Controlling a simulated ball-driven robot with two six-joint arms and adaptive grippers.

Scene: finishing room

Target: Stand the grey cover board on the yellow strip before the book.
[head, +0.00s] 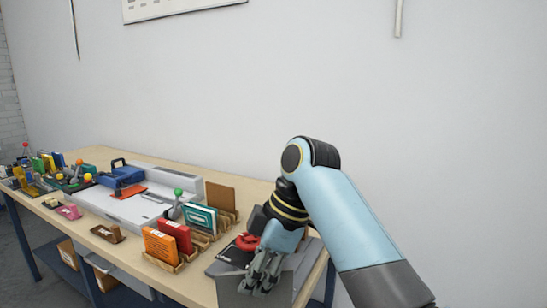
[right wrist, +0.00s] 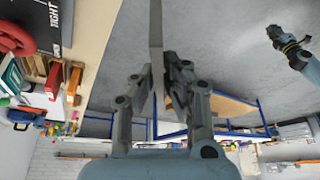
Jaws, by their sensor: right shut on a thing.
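My right gripper (head: 262,270) is shut on a flat grey board (head: 230,290), at the table's front right. In the right wrist view the board (right wrist: 156,45) shows nearly edge-on between the fingers (right wrist: 158,80), extending away from them. Orange (head: 160,246), red (head: 175,236) and teal (head: 200,219) book-like pieces stand in wooden holders left of the gripper. I cannot tell which is the task's book. I cannot make out the yellow strip. A light blue and black arm, seemingly my left, shows in the right wrist view; its gripper (right wrist: 272,33) is too small to read.
A red ring-shaped part (head: 247,242) lies close behind my right gripper. A large pale machine (head: 120,205) fills the table's middle. Small tools crowd the far left. Floor lies open before the table.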

